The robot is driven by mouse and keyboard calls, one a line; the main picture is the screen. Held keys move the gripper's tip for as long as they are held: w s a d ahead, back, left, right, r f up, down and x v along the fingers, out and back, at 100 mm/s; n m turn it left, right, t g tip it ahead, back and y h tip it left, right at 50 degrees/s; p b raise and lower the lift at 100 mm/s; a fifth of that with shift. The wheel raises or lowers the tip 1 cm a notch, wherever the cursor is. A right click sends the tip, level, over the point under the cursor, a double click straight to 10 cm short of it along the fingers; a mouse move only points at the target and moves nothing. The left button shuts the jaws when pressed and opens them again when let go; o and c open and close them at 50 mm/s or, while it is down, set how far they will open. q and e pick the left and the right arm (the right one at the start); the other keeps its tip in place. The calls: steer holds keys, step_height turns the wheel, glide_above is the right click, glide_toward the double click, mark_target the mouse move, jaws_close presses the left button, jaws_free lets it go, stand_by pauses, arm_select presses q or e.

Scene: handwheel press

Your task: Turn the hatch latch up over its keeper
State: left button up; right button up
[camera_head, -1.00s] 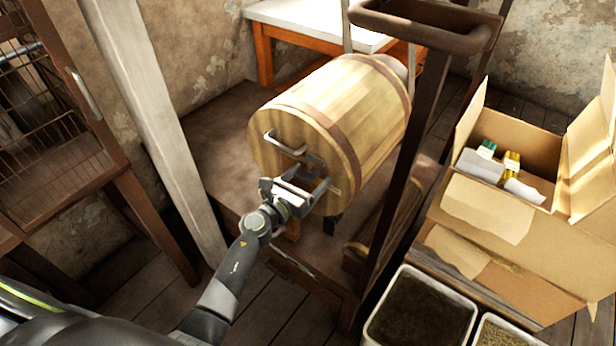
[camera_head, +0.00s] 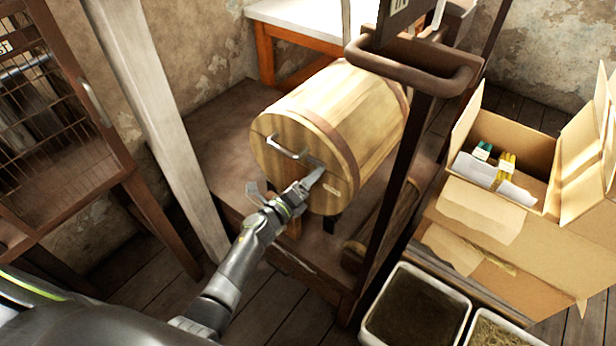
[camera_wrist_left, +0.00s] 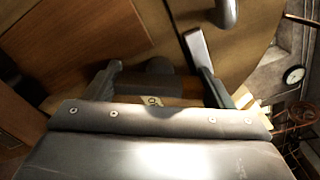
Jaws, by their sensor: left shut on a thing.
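The hatch (camera_head: 278,130) is the round wooden end of a barrel and carries a grey bar handle (camera_head: 287,147). My left gripper (camera_head: 284,182) is at the lower part of this end face, below the handle, and mostly covers what it holds. In the left wrist view, a dark, rounded piece that looks like the latch (camera_wrist_left: 160,68) sits between its two fingers. The gripper is shut on it. Part of the handle shows at the top of that view (camera_wrist_left: 228,12). A small pale plate (camera_head: 330,189) is on the hatch's lower right. I cannot make out the keeper.
A dark metal post with a looped rail (camera_head: 415,70) stands right of the barrel (camera_head: 350,100). An open cardboard box (camera_head: 500,235) and a tub of dark soil (camera_head: 415,310) are farther right. A pale post (camera_head: 150,110) stands left.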

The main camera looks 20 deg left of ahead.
arm_select(q)
steer(key=n+p, duration=0.1)
steer(key=n, duration=0.2)
steer(key=shift+n, duration=0.3)
steer(key=shift+n+p, duration=0.4)
steer(key=shift+n, duration=0.2)
steer(key=shift+f+n, duration=0.1)
steer(key=shift+n, duration=0.5)
steer(key=o, duration=1)
steer(key=shift+s+a, duration=0.1)
